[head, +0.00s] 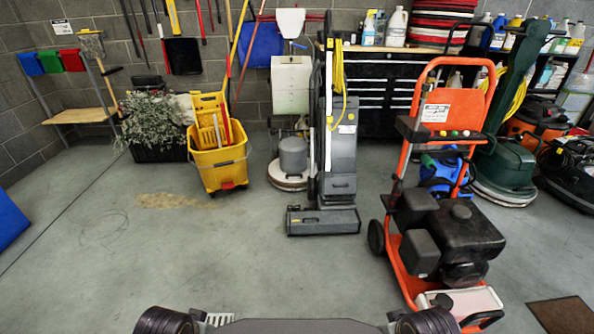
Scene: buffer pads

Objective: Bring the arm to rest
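Neither of my grippers shows in the head view. Only dark rounded parts at the bottom edge, left and right of centre, show there; they look like parts of my own body. I cannot see whether either gripper is open or holds anything. A stack of red and black round pads (440,22) lies on top of the black drawer cabinet (385,85) at the back wall.
A yellow mop bucket (220,165), a grey upright floor machine (338,165) and an orange-framed machine (440,215) stand ahead. A blue object (10,220) is at the left edge. The concrete floor (190,260) in front is clear.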

